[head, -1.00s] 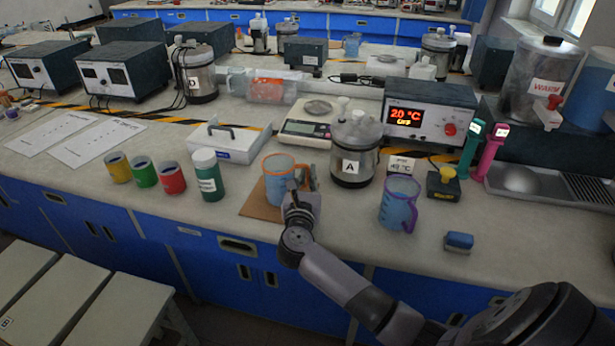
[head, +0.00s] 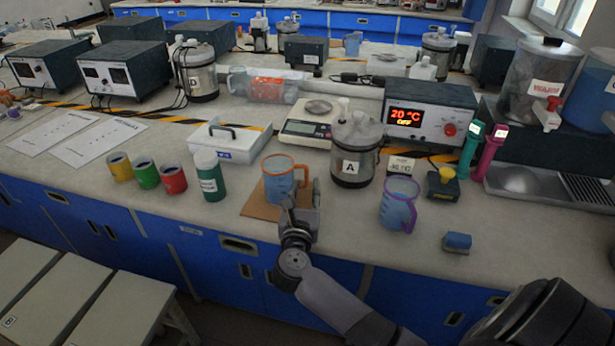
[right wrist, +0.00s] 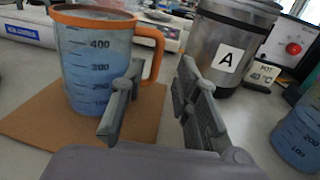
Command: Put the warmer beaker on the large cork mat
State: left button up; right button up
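A beaker with an orange rim and handle (head: 279,181), holding blue liquid, stands upright on the large cork mat (head: 254,207). It also shows in the right wrist view (right wrist: 95,62), with the mat (right wrist: 35,125) under it. A second beaker with a purple rim and handle (head: 397,207) stands on the bench to the right, partly in view at the right wrist view's edge (right wrist: 299,135). My right gripper (head: 301,192) is open and empty just in front of the orange-rimmed beaker; its fingers (right wrist: 157,103) are apart, clear of the handle. My left gripper is not in view.
A metal vessel marked A (head: 354,158) stands behind the gripper, with a 40 °C sign (head: 401,166) beside it. A green bottle (head: 208,178) and coloured cups stand left of the mat.

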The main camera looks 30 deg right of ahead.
jog(key=v, duration=0.6)
jog(key=shift+s+a, duration=0.2)
jog(key=shift+s, duration=0.1)
